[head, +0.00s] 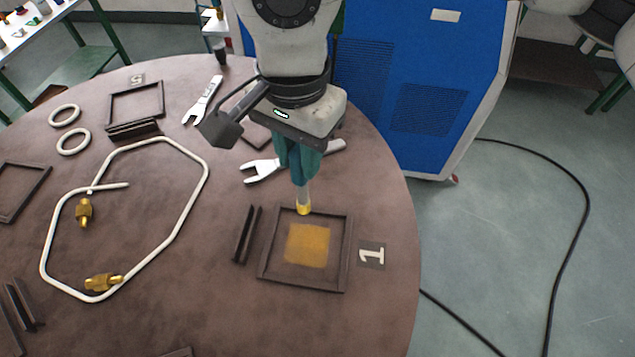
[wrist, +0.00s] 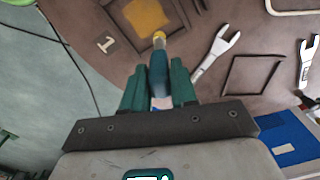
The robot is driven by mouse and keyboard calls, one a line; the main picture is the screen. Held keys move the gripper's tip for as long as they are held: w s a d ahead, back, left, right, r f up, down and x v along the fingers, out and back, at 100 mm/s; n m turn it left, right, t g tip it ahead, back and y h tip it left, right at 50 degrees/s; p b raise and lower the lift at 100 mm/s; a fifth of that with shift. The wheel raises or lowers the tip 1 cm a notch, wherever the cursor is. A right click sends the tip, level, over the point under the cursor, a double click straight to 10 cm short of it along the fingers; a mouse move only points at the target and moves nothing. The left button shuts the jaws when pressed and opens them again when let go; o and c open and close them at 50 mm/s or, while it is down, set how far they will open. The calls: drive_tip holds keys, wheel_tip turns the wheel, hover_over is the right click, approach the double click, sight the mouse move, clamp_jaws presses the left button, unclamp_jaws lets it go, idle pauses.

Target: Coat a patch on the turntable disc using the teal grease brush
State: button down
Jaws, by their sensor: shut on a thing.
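My gripper (head: 299,160) is shut on the teal grease brush and holds it with the tip downward. The brush's pale ferrule and yellow tip (head: 303,207) show below the fingers, at the far edge of the square frame marked 1. The brush's teal handle (wrist: 159,75) shows between the green fingers in the wrist view. I cannot tell whether the tip touches anything. A yellow-orange grease patch (head: 307,245) lies inside the dark square frame (head: 348,262) on the brown turntable disc (head: 210,300). The patch also shows in the wrist view (wrist: 147,15).
Two wrenches (head: 202,100) (head: 262,170) lie on the disc near the arm. A slotted dark holder (head: 246,235) stands left of the frame. A bent white tube (head: 190,210), brass fittings (head: 84,211) and white rings (head: 73,141) lie at left. A blue cabinet (head: 425,70) stands behind.

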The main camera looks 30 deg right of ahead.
drive_tip(key=shift+r+p, duration=0.3)
drive_tip(key=shift+r, duration=0.7)
